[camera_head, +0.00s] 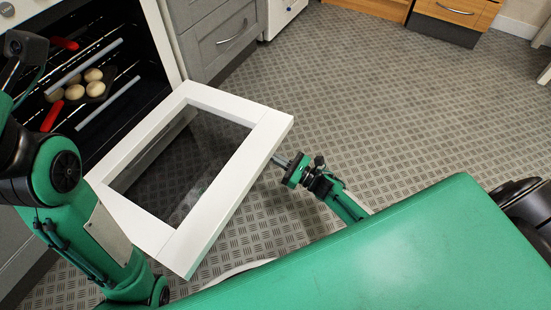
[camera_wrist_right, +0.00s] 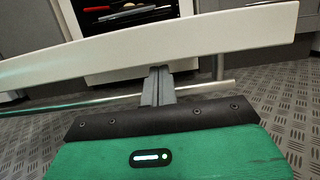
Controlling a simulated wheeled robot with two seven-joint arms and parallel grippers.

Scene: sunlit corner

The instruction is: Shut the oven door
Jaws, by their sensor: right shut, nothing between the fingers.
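The oven door (camera_head: 262,128), a white frame around a dark glass pane, hangs open and lowered in front of the oven (camera_head: 165,45). In the right wrist view its white edge (camera_wrist_right: 220,35) crosses the picture, with a metal bar (camera_wrist_right: 205,88) below it. My right gripper (camera_head: 279,161) is shut and empty at the door's outer right edge. Its fingers also show in the wrist view (camera_wrist_right: 158,85), just below the door's edge; I cannot tell whether they touch it. My left arm is at the left; its gripper is not visible.
Inside the oven, several round buns (camera_head: 78,91) lie on a dark tray with red handles (camera_head: 52,116). Grey drawers (camera_head: 215,42) stand right of the oven. The patterned metal floor (camera_head: 370,100) is clear to the right.

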